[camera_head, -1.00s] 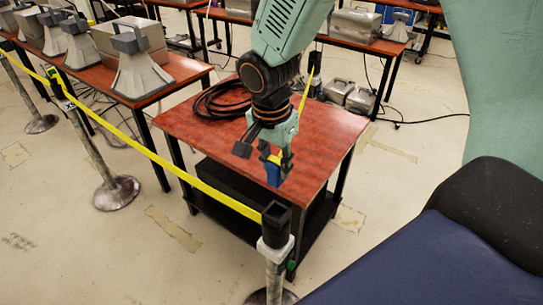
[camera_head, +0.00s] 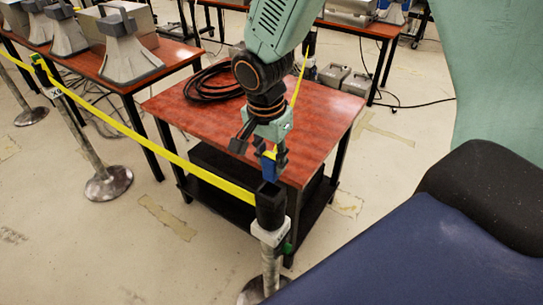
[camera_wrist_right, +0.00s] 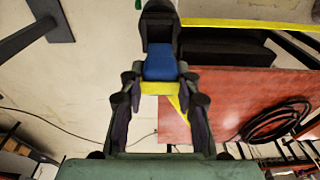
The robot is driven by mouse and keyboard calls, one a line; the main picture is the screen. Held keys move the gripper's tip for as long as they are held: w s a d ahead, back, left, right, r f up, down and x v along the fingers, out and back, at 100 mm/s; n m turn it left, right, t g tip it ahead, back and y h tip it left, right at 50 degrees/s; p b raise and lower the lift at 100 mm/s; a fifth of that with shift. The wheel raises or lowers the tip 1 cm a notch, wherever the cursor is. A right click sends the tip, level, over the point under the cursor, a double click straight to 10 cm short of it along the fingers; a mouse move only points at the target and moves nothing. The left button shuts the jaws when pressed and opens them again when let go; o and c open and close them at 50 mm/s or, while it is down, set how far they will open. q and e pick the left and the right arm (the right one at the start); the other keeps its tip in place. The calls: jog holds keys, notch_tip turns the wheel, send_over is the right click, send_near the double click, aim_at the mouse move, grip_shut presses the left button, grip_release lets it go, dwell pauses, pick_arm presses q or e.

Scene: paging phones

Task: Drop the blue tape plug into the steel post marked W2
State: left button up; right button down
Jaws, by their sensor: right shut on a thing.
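My right gripper (camera_head: 268,158) is shut on the blue tape plug (camera_head: 270,171), which has a yellow tape end at its top. The plug points down just above the black head (camera_head: 270,203) of the near steel post (camera_head: 271,265). The post has a white collar whose marking I cannot read. In the right wrist view the fingers (camera_wrist_right: 160,86) grip the yellow part, and the blue plug (camera_wrist_right: 160,62) lines up with the black post head (camera_wrist_right: 158,22). I cannot tell whether plug and head touch. My left gripper is not in view.
A yellow tape (camera_head: 160,148) runs from the near post to another post (camera_head: 92,150) at the left. A red-topped table (camera_head: 190,118) with a black cable coil (camera_head: 212,82) stands right behind the near post. Tables with horn-shaped devices stand at the left.

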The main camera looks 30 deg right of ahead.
aim_at(270, 176)
jog(key=shift+w+f, duration=0.1)
jog(key=shift+f, duration=0.5)
jog(key=shift+a+f+b, duration=0.15)
jog(key=shift+f+b, duration=0.2)
jog(key=shift+b, duration=0.25)
jog(key=shift+s+a+f+b, duration=0.2)
jog(key=shift+s+f+b, duration=0.1)
jog(key=shift+f+b, duration=0.4)
jog(key=shift+d+f+b, duration=0.15)
jog(key=shift+f+b, duration=0.45)
jog(key=shift+f, duration=0.2)
jog(key=shift+w+d+f, duration=0.1)
jog(key=shift+w+f, duration=0.15)
jog(key=shift+f, duration=0.15)
jog(key=shift+r, duration=0.15)
jog(key=shift+s+a+r, duration=0.15)
jog(key=shift+s+a, duration=0.05)
jog(key=shift+s, duration=0.05)
jog(key=shift+w+d, duration=0.1)
jog(key=shift+d, duration=0.05)
jog(key=shift+w+f, duration=0.2)
jog(key=shift+s+r, duration=0.15)
jog(key=shift+s, duration=0.1)
jog(key=shift+w, duration=0.2)
